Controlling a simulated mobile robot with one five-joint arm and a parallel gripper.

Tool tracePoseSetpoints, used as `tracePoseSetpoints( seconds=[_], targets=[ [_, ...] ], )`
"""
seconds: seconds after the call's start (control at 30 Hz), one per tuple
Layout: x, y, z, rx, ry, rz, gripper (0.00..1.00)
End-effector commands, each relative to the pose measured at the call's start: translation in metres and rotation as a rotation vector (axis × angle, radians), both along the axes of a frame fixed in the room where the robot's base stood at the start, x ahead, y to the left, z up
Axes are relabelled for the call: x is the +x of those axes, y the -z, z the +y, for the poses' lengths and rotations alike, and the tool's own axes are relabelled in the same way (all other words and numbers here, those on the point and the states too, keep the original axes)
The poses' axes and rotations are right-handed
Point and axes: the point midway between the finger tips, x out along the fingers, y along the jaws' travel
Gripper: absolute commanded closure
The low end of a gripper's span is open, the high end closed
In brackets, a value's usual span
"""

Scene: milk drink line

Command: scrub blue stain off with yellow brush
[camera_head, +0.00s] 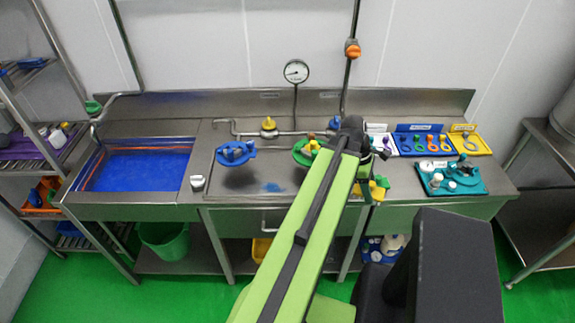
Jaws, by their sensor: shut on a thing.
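A blue stain (272,187) lies on the bare steel worktop, left of my arm. My gripper (379,170) is over the right part of the worktop, right of the stain and apart from it. It is shut on a yellow thing that looks like the yellow brush (378,188). My arm hides much of the brush and the fingertips, so I cannot tell whether the brush touches the worktop.
A blue-bottomed sink (138,170) is at the left, with a small white item (197,183) beside it. Blue (236,153) and green (305,152) valve-like parts stand near the stain. A teal tray (451,178) and tool boards (421,140) are at the right.

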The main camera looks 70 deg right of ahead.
Motion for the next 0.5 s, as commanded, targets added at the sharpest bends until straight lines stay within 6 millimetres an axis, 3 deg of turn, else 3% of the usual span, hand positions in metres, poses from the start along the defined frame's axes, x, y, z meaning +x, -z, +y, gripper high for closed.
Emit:
tracePoseSetpoints(
  seconds=[0.17,0.3,0.4,0.5],
  targets=[
    [0.072,0.007,-0.021,0.000,-0.131,0.000,0.82],
    [0.152,0.014,-0.034,-0.001,-0.270,0.000,0.82],
    [0.208,0.018,-0.036,0.000,-0.365,0.000,0.82],
    [0.251,0.020,-0.034,0.000,-0.436,0.000,0.82]
  ],
)
